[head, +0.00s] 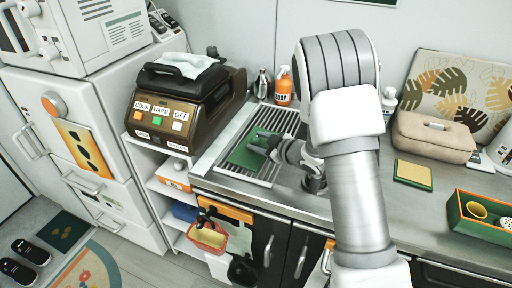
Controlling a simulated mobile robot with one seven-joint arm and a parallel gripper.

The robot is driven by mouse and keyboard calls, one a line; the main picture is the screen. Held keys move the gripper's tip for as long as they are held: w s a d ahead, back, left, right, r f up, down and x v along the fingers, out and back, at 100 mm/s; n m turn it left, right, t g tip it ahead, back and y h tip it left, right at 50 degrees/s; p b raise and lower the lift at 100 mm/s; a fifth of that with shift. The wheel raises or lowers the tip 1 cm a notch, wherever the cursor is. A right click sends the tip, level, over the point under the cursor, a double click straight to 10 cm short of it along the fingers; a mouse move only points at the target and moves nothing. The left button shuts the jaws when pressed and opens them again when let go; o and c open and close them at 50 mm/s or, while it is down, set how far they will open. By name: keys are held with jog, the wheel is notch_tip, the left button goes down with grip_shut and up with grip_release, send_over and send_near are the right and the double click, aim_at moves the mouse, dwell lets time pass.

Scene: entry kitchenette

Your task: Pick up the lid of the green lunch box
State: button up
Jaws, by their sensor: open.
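A flat green piece (243,155) lies on the metal drying rack over the sink; I cannot tell whether it is the lunch box lid or the whole box. My gripper (256,142) is open, with its fingers at the right side of this green piece and partly covering it. I cannot tell whether they touch it. My arm comes in from the right of the rack and hides part of the sink.
The metal rack (237,173) spans the sink. A brown cooker (187,104) stands to its left. An orange soap bottle (284,88) and a small metal bottle stand behind. A yellow-green pad (413,174) and a beige bag (432,137) are on the right counter.

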grip_shut()
